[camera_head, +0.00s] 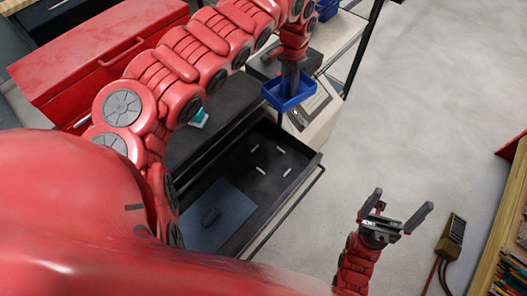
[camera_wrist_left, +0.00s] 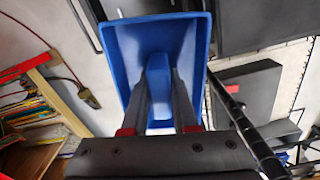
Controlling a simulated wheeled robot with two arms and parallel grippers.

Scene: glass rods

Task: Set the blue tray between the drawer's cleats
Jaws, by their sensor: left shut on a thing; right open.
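The blue tray (camera_head: 290,97) is held by my left gripper (camera_head: 289,82), which comes down on it from above near the far end of the open drawer. In the left wrist view the blue tray (camera_wrist_left: 120,50) fills the space in front of the fingers (camera_wrist_left: 160,100), which are shut on its middle part. The black drawer (camera_head: 305,150) is pulled out. Several short white cleats (camera_head: 283,172) show on its floor, with bare floor between them. The tray appears to be above the drawer's far edge, not on the cleats. My right gripper (camera_head: 397,215) is open and empty, right of the drawer.
A red toolbox (camera_head: 100,50) stands at the left. The grey floor (camera_head: 430,100) is mostly clear.

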